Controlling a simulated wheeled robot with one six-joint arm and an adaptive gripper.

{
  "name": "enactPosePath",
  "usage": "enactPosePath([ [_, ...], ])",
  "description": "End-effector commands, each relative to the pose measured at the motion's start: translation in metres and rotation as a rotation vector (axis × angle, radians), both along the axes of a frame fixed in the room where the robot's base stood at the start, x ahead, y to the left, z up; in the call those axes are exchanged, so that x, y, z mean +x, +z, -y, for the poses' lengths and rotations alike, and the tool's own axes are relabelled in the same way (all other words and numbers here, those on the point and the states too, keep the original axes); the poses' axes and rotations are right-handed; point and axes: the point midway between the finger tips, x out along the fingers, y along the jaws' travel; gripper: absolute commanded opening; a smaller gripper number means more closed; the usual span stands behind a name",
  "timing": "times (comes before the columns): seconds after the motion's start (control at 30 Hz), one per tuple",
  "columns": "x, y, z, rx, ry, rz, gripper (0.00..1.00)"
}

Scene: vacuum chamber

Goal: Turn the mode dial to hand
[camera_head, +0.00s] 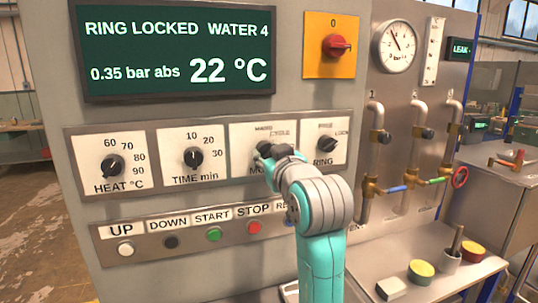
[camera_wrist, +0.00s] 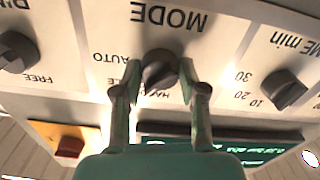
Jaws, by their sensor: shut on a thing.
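The mode dial is a black knob on a white plate (camera_head: 245,136) in the middle of the control panel. In the wrist view, which is upside down, the mode dial (camera_wrist: 159,68) sits between my fingers, with MODE printed above it and AUTO to its left. Other lettering below it is partly covered. My gripper (camera_wrist: 161,84) is shut on the dial, one finger on each side. In the head view my gripper (camera_head: 268,152) covers most of the dial and part of its lettering. I cannot tell which mark the dial points to.
The time dial (camera_head: 194,159) and the ring dial (camera_head: 323,150) sit close on either side. Below is a row of buttons, including a green start button (camera_head: 214,234). Above are a display (camera_head: 180,50) and a red switch (camera_head: 336,45) on a yellow plate.

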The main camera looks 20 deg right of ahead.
Motion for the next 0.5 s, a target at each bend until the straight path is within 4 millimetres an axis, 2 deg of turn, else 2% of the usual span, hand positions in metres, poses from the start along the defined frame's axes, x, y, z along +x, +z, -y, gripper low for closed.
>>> enactPosePath([
  [0.5, 0.0002, -0.0001, 0.0005, -0.42, 0.001, -0.001, 0.07],
])
